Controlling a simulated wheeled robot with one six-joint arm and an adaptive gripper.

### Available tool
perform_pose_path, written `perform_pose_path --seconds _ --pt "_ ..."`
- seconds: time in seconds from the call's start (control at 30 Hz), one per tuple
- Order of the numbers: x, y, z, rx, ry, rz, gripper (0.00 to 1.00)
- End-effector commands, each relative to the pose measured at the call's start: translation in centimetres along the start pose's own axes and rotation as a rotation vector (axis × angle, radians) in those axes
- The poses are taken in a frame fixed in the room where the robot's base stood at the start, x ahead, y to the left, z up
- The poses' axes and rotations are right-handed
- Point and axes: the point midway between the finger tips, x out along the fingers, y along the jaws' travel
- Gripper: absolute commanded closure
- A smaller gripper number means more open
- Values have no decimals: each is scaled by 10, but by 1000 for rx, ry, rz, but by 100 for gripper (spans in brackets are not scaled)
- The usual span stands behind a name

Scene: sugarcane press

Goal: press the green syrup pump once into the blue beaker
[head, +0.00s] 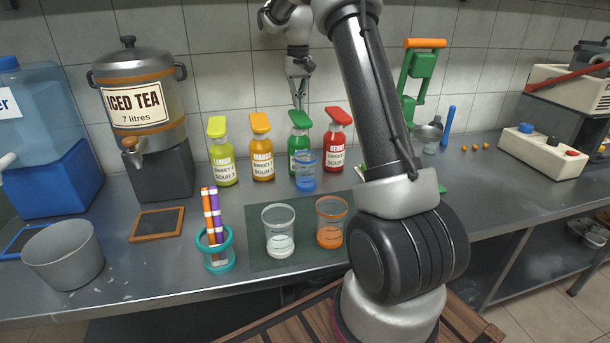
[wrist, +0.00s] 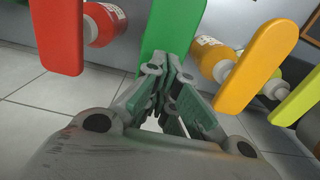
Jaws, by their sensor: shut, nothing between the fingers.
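The green syrup pump (head: 299,119) tops a green bottle in a row of syrup bottles by the tiled wall. The blue beaker (head: 306,180) stands upright directly in front of that bottle and hides part of it. My gripper (head: 299,106) points down just above the green pump head, shut and empty. In the wrist view my closed fingertips (wrist: 174,62) overlap the green pump head (wrist: 172,25). I cannot tell whether they touch it. The blue beaker does not show in the wrist view.
The red pump (head: 338,116) is close on the right, the orange pump (head: 260,122) and yellow-green pump (head: 217,126) on the left. A clear beaker (head: 279,240) and an orange beaker (head: 330,235) stand on the dark mat (head: 258,257) in front. A teal stirrer holder (head: 216,258) stands left.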

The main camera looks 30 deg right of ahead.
Motion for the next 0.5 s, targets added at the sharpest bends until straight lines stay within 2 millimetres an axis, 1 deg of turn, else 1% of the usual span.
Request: perform_pose_path --seconds 0.33,0.5 --pt "0 0 0 0 0 0 100" --pt "6 0 0 0 -1 0 100"
